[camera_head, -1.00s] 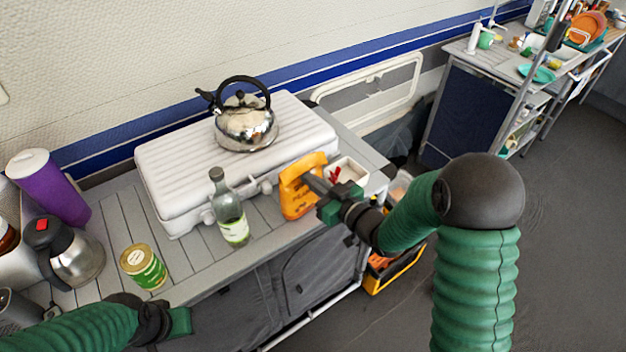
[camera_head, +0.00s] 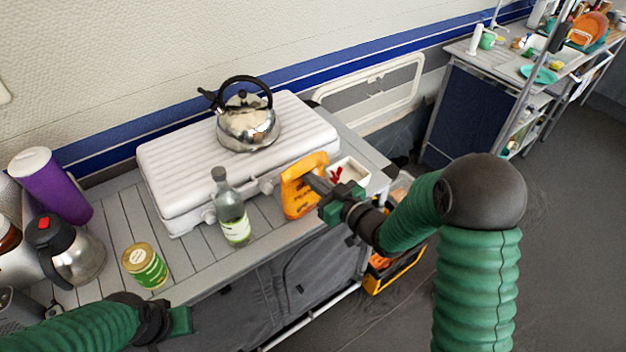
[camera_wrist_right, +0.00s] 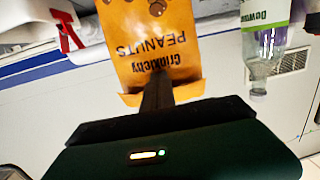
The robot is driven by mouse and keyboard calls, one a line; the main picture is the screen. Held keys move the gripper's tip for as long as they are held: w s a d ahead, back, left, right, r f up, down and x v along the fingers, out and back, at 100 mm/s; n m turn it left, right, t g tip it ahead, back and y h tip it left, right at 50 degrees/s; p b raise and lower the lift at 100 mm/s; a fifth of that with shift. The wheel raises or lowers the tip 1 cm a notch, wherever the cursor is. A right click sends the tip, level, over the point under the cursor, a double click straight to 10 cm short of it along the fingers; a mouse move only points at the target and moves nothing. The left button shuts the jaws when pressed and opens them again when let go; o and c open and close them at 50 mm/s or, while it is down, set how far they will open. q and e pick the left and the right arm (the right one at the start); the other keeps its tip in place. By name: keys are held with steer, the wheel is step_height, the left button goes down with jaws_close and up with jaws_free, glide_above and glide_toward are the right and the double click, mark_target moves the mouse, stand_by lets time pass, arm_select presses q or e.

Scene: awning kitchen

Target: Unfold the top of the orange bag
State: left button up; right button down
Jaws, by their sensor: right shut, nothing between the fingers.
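The orange bag (camera_head: 298,196) stands on the grey slatted counter, right of the glass bottle.
A green-labelled bottle (camera_head: 231,208) stands close left of the bag. A white ribbed case (camera_head: 180,170) with a kettle (camera_head: 247,122) on it is behind. A white tray (camera_head: 355,174) with a red item is just right. A can (camera_head: 145,266) and a jug (camera_head: 72,252) stand left.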

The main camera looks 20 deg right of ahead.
steer(key=shift+s+d, duration=0.1)
steer(key=shift+d, duration=0.05)
steer(key=shift+v, duration=0.9)
steer(key=shift+f, duration=0.2)
steer(key=shift+f, duration=0.1)
